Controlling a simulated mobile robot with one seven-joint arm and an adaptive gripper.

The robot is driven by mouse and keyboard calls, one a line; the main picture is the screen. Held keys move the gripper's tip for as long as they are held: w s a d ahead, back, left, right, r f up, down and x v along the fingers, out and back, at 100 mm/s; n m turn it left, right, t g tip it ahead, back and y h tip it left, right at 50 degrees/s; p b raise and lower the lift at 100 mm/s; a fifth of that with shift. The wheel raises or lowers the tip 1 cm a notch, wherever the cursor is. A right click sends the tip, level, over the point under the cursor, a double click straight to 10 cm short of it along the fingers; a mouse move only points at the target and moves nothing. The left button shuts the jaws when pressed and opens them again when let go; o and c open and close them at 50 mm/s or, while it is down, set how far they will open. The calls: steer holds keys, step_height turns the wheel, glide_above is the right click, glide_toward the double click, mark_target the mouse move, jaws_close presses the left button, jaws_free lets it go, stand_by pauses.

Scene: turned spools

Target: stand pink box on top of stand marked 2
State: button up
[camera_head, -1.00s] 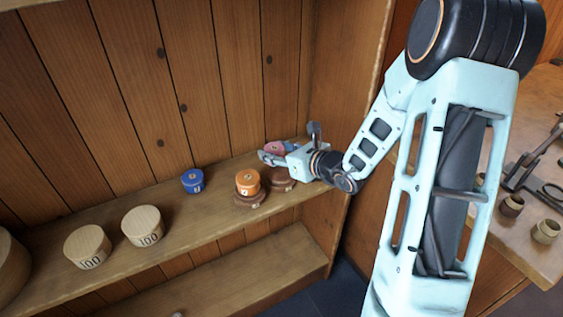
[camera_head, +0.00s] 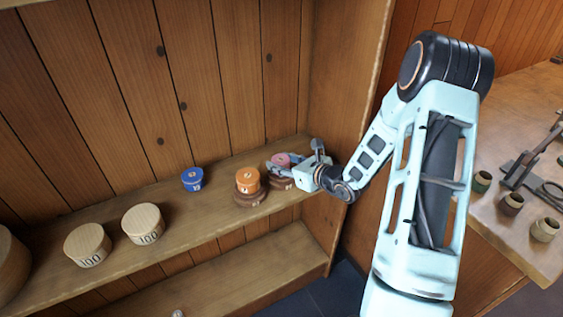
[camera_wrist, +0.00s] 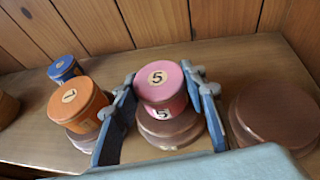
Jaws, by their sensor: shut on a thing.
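The pink box (camera_wrist: 160,84), marked 5, is upright between the two fingers of my gripper (camera_wrist: 161,78), which is shut on it. Directly below it is a round brown stand (camera_wrist: 172,130), wider than the box; I cannot tell whether they touch. In the head view the pink box (camera_head: 281,159) is partly hidden by my gripper (camera_head: 293,160), above the stand (camera_head: 280,183), whose label is too small to read. Another round brown stand (camera_wrist: 278,112) is at the right in the wrist view, with no mark showing.
An orange box (camera_head: 247,180) sits on a brown stand (camera_head: 250,199) just left of the pink box. A blue box (camera_head: 192,179) and two wooden cylinders marked 100 (camera_head: 143,224) stand further left on the shelf (camera_head: 216,218). The shelf's side wall (camera_head: 347,95) is close on the right.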

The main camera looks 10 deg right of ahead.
steer(key=shift+f, duration=0.1)
steer(key=shift+f+b, duration=0.15)
steer(key=shift+b, duration=0.15)
steer(key=o, duration=1.1)
steer(key=shift+r, duration=0.2)
steer(key=shift+r+p, duration=0.2)
steer(key=shift+p, duration=0.3)
steer(key=v, duration=1.2)
steer(key=shift+f, duration=0.15)
